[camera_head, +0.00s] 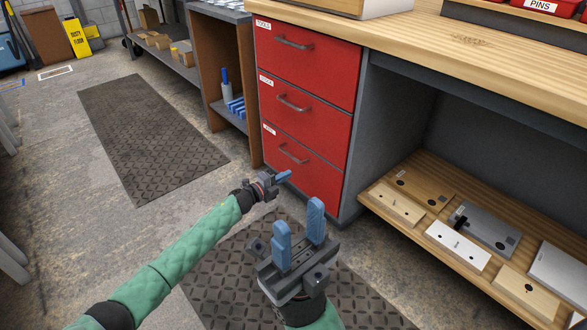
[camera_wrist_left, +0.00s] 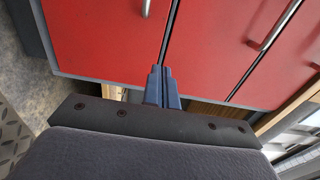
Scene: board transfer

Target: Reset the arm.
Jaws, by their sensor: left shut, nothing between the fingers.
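My left gripper (camera_head: 284,177) is at the end of the green arm coming in from the left, in front of the lowest red drawer (camera_head: 298,156). In the left wrist view its blue fingers (camera_wrist_left: 162,86) are together with nothing between them, and the red drawer fronts (camera_wrist_left: 105,40) lie just beyond. My right gripper (camera_head: 298,235) is lower and nearer in the head view. Its two blue fingers point up, stand wide apart and hold nothing.
The red drawers are closed under a wooden worktop (camera_head: 480,50). A low wooden shelf (camera_head: 365,203) at right holds several boards, including a white one (camera_head: 457,246). Dark floor mats (camera_head: 150,135) lie on the concrete. A yellow sign (camera_head: 79,40) stands far back. Open floor lies to the left.

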